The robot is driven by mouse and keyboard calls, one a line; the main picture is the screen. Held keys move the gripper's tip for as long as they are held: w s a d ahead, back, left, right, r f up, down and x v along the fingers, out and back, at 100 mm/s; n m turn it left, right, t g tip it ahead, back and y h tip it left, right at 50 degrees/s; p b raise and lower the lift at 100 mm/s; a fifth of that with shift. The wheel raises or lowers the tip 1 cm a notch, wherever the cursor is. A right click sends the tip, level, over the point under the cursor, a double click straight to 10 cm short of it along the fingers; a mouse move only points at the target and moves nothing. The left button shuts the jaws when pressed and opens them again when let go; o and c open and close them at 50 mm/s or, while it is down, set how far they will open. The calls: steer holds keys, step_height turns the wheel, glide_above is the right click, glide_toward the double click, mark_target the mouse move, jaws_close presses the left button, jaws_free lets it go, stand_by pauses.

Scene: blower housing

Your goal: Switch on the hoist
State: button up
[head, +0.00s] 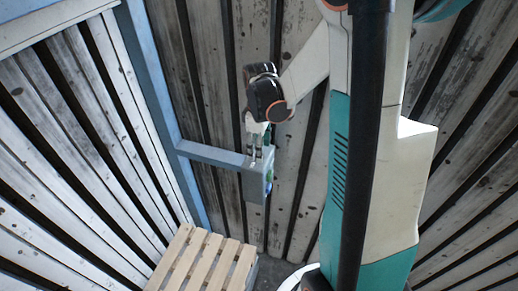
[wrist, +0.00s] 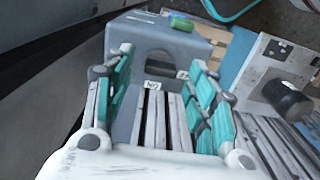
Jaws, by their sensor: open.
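A grey box (head: 255,186) hangs at the end of a blue horizontal beam in the head view, with a green and blue part on its right side. In the wrist view the grey box (wrist: 165,42) has an arched opening in the face towards me and a green button-like part (wrist: 181,22) on its top edge. My gripper (head: 261,153) is at the top of the box in the head view. In the wrist view my gripper (wrist: 160,85) has its two teal-padded fingers spread wide, with nothing between them. I cannot tell whether a fingertip touches the box.
The blue beam (head: 212,154) runs from a blue post (head: 150,85) to the box. A slatted wooden pallet (head: 205,262) lies below. Plank walls (head: 75,130) close in on the left and behind. Some dark floor shows beside the pallet.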

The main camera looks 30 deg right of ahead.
steer(key=shift+f, duration=0.5)
steer(key=c, duration=1.1)
steer(key=shift+o, duration=0.3)
